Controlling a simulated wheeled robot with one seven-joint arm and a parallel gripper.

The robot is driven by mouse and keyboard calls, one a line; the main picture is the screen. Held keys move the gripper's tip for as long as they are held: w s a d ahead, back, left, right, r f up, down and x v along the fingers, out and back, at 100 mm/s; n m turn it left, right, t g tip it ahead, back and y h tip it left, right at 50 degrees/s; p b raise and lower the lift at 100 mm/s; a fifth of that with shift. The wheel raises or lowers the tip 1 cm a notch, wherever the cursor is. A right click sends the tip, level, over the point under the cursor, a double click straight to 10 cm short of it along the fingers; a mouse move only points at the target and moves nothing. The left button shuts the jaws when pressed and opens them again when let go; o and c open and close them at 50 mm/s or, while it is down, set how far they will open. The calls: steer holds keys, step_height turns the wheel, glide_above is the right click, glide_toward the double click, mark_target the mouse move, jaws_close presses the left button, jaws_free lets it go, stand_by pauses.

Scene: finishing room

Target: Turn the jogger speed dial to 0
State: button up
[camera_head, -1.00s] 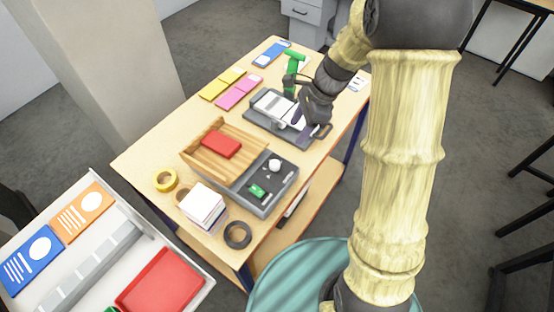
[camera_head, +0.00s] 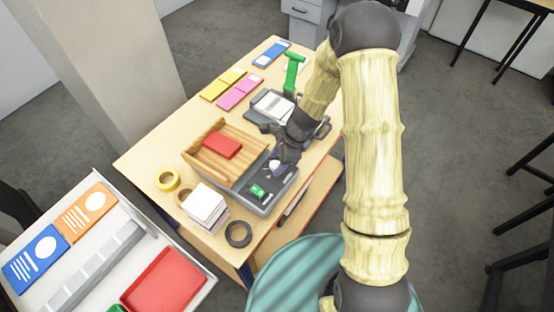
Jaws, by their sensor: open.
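The jogger is a grey machine (camera_head: 262,208) with a slatted wooden tray (camera_head: 206,163) holding a red block (camera_head: 222,145). Its dark control panel has a white round speed dial (camera_head: 274,167) and a green switch (camera_head: 257,190). My gripper (camera_head: 278,160) is dark and points down at the dial, with its fingertips close to or around it. The gripper is open. It partly hides the dial, so I cannot read its setting or tell if the fingers touch it.
Behind the jogger on the table are a grey device with paper (camera_head: 270,104), a green-handled tool (camera_head: 293,70), and pink and yellow pads.

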steer(key=shift+a+f, duration=0.1)
steer(key=shift+f, duration=0.1)
steer(key=c, duration=1)
steer(key=shift+o, duration=0.2)
